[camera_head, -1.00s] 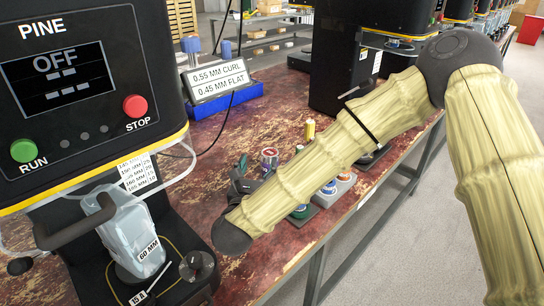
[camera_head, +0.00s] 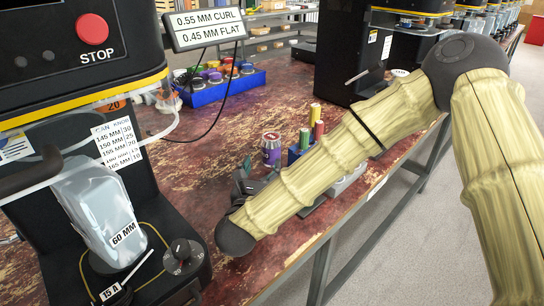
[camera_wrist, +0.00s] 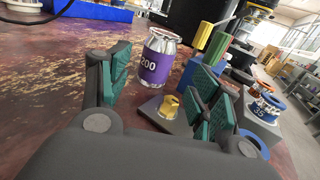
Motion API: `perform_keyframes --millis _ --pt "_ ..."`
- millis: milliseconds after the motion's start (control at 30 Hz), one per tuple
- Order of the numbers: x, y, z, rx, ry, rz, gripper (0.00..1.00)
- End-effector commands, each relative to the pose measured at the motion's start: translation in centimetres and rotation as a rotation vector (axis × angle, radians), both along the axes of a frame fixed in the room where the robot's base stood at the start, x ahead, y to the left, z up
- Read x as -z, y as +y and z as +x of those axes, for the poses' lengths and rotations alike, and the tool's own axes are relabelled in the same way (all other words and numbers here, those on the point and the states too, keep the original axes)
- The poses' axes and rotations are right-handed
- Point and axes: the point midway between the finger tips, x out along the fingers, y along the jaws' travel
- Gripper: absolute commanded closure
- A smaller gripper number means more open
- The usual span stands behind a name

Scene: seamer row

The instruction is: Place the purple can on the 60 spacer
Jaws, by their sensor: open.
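The purple can (camera_head: 271,149) stands upright on the worn red table, just beyond my gripper in the head view. In the wrist view the purple can (camera_wrist: 158,60) shows a silver top and the number 200. My gripper (camera_head: 256,184) is low over the table, partly hidden by my arm. In the wrist view my gripper (camera_wrist: 160,95) is open, its green-padded fingers apart, with the can beyond the fingertips and not held. A clear block labelled 60 MM (camera_head: 95,205) stands on the black machine base at the left.
A grey block with a brass knob (camera_wrist: 168,108) lies between and below my fingers. A blue rack with yellow, green and red cylinders (camera_head: 303,138) stands right of the can. Table is clear left of the can.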

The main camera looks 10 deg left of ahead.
Motion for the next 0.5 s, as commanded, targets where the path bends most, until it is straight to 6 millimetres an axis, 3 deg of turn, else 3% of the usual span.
perform_keyframes --millis 300,500 --pt "-0.1 -0.1 4.0 0.004 -0.003 0.0 0.37" --pt "-0.1 -0.1 5.4 0.003 -0.001 0.001 0.37"
